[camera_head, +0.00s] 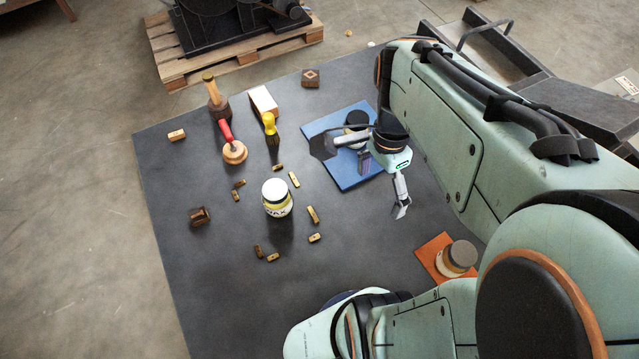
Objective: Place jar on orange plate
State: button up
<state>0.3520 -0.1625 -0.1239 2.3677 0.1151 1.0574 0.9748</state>
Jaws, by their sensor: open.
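A jar with a grey lid and a pale body (458,258) stands upright on the orange plate (427,250) at the lower right. My own arm hides part of this plate. A second jar, with a white lid and a yellowish label (277,198), stands upright on the dark table near its middle. My gripper (368,178) is open, with its fingers spread, over or beside the blue plate (350,180). It is up and left of the orange plate and apart from both jars.
A dark round object (356,118) is on the blue plate, partly hidden by my gripper. Several small brass-coloured pieces (313,214) lie around the white-lidded jar. A mallet (215,98), a red-handled tool (228,140) and a yellow-handled brush (270,125) are farther back. The table's lower left is clear.

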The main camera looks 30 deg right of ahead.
jog(key=s+a+r+n+t, duration=0.1)
jog(key=s+a+n, duration=0.3)
jog(key=a+n, duration=0.8)
jog(key=r+n, duration=0.1)
jog(key=n, duration=0.6)
jog(key=shift+y, duration=0.3)
